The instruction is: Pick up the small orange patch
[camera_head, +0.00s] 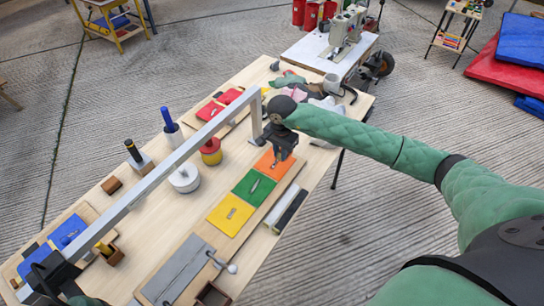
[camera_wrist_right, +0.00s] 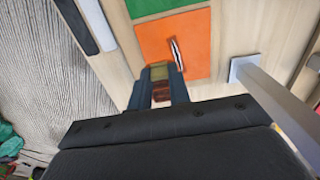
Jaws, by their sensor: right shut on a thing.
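The orange patch (camera_head: 269,168) lies on the worktable, at the far end of a row with a green patch (camera_head: 254,187) and a yellow patch (camera_head: 231,214). My right gripper (camera_head: 281,156) points down over its far edge. In the right wrist view, the orange patch (camera_wrist_right: 153,40) lies flat, with a slim dark-and-white mark on it. The right fingers (camera_wrist_right: 161,76) are shut at its near edge; the gripped part is mostly hidden between them. A dark part at the lower left of the head view may be my left gripper (camera_head: 52,277), with its fingers unclear.
A grey metal bar (camera_head: 165,167) crosses above the table, with its upright close to my right gripper. A white round pot (camera_head: 185,178), a red pot (camera_head: 211,152) and a grey sheet (camera_head: 178,270) are nearby.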

